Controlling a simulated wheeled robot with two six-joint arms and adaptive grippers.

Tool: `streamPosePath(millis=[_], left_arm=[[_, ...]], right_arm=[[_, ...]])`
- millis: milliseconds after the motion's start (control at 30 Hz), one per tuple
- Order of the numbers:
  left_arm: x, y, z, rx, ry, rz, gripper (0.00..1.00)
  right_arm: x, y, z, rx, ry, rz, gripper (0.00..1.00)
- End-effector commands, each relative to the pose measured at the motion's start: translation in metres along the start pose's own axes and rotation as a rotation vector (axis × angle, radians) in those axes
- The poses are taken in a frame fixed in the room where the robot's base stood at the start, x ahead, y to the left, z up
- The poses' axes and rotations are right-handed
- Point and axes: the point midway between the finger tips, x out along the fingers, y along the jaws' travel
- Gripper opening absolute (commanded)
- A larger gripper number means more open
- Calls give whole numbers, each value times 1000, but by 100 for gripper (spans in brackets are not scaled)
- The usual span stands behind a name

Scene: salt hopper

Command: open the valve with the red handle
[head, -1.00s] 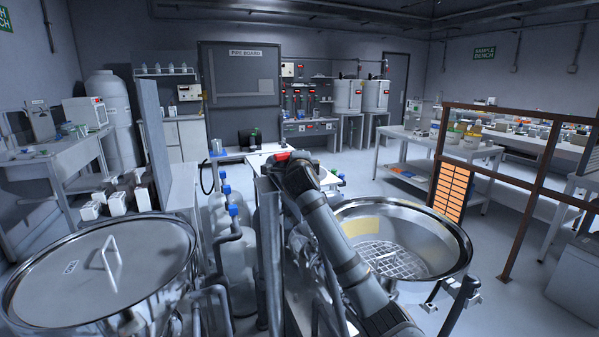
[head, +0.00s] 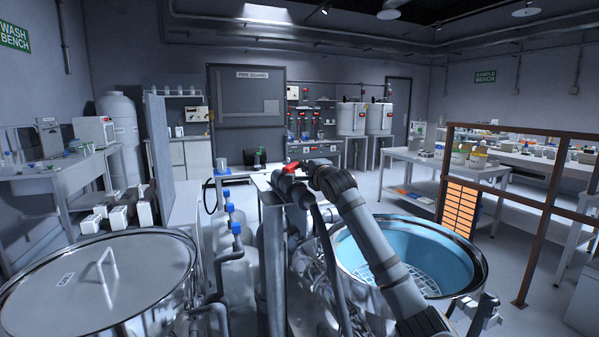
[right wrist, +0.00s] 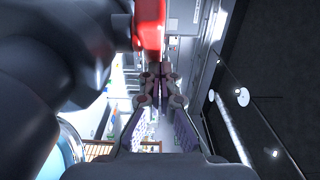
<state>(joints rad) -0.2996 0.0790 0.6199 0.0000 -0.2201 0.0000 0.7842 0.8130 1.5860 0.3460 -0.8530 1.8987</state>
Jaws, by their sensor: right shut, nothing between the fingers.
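The red handle (head: 291,167) of the valve shows in the middle of the head view, just left of my right wrist. In the right wrist view the red handle (right wrist: 150,25) is large at the top, beside my right gripper (right wrist: 158,72). The fingers are closed together with nothing between them. The handle is outside them, and I cannot tell whether it touches them. The valve body is mostly hidden by my arm in the head view. My left gripper is out of view.
An open steel vessel (head: 462,248) with a grid inside and a light-blue interior stands at right. A lidded steel vessel (head: 150,255) is at lower left. Blue-capped pale containers (head: 228,238) and pipes stand between them. A brown frame (head: 540,215) is at right.

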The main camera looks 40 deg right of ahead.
Motion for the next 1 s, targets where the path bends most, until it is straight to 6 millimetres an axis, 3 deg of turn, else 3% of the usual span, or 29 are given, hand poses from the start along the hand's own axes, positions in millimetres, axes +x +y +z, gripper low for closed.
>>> streamPosePath(millis=[300, 1000], left_arm=[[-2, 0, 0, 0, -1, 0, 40], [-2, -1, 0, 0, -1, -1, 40]], right_arm=[[4, 0, 0, 2, -90, 1, 0], [4, 0, 0, 1, -103, 1, 0]])
